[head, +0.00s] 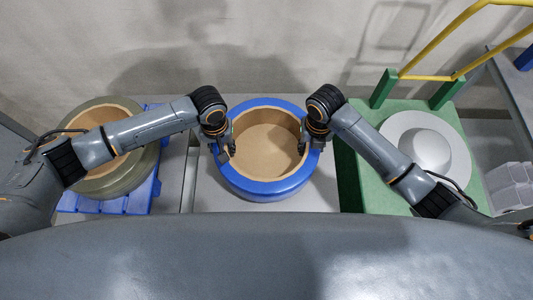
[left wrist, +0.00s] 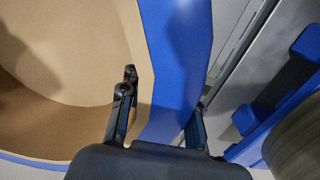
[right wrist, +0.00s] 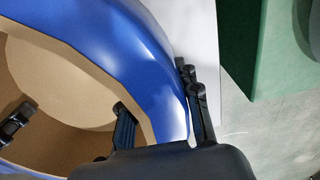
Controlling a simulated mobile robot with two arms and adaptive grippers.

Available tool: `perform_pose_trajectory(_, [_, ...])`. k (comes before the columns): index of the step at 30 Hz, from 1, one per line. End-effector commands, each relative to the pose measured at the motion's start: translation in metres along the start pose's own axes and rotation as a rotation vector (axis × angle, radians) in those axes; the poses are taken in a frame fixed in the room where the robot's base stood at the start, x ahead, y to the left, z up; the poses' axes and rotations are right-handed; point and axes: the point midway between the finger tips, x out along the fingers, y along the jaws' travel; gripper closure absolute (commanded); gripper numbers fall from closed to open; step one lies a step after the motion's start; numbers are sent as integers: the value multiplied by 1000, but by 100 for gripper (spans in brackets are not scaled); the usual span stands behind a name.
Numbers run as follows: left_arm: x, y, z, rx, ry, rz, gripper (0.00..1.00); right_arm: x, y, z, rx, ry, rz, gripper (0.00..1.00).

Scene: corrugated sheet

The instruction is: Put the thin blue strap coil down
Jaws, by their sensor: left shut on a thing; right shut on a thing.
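The thin blue strap coil (head: 268,189) is a blue ring with a tan inner wall, at the middle of the head view over a light grey surface (head: 318,196). My left gripper (head: 224,151) is shut on its left wall. In the left wrist view, one finger is inside the ring and one outside the blue band (left wrist: 178,50). My right gripper (head: 313,144) is shut on its right wall, also one finger inside and one outside, as the right wrist view shows (right wrist: 160,108). The coil looks about level. I cannot tell whether its underside touches the surface.
An olive coil (head: 90,186) lies on a blue pallet (head: 138,200) at the left. At the right, a green stand (head: 372,188) carries a pale domed disc (head: 398,130), with a yellow rail (head: 440,35) behind. Grey boxes (head: 510,186) stand far right. A wall closes the back.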

Motion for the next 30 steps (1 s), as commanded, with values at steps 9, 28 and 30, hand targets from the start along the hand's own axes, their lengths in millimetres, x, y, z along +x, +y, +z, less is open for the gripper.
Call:
perform_pose_trajectory(9, [-2,-1,-2,-2,3,-2,100,-2,-1,1,2,-3,-3,100])
perform_pose_trajectory(28, [-51,-1,-6,-2,5,-1,100,-51,-1,6,1,-5,-2,100])
perform_pose_trajectory(30, [-59,-2,-6,-2,5,-2,100,-59,-2,6,2,-6,-3,100])
